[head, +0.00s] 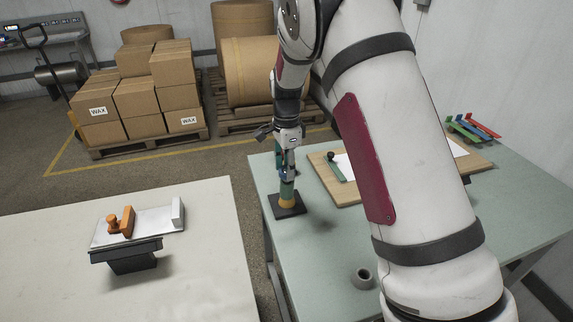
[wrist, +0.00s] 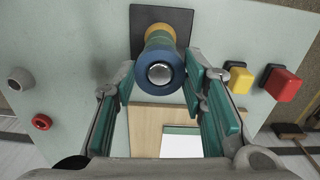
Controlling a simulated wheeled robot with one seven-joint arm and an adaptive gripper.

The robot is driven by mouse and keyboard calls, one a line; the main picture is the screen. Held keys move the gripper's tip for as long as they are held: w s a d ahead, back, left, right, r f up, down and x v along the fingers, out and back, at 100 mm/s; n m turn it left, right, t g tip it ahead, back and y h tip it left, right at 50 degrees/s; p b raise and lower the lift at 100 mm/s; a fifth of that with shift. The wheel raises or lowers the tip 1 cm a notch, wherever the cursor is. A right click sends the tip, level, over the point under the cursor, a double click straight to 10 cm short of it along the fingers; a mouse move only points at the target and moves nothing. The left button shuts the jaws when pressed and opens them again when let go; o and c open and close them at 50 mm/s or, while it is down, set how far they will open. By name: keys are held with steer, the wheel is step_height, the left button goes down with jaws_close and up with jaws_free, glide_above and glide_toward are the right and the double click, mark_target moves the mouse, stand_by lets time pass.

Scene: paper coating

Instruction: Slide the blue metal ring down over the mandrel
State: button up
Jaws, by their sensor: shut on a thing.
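The mandrel stands on a dark square base (head: 289,206) at the near left of the green table; its rounded metal tip (wrist: 159,73) shows in the wrist view. The blue metal ring (wrist: 160,91) is around the mandrel, with the tip showing through its hole. A yellow band (wrist: 159,28) is low on the mandrel by the base. The ring's exact height is hard to tell.
A grey ring-shaped piece (head: 363,278) lies on the green table (head: 310,265). A red ring (wrist: 41,122), a yellow block (wrist: 238,80) and a red block (wrist: 284,83) show in the wrist view. A wooden board (head: 337,184) with white paper lies beside the mandrel.

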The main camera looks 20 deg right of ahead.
steer(key=shift+f, duration=0.35)
steer(key=o, duration=1.2)
step_height(320, 180, up, 12)
steer(key=shift+f, duration=0.1)
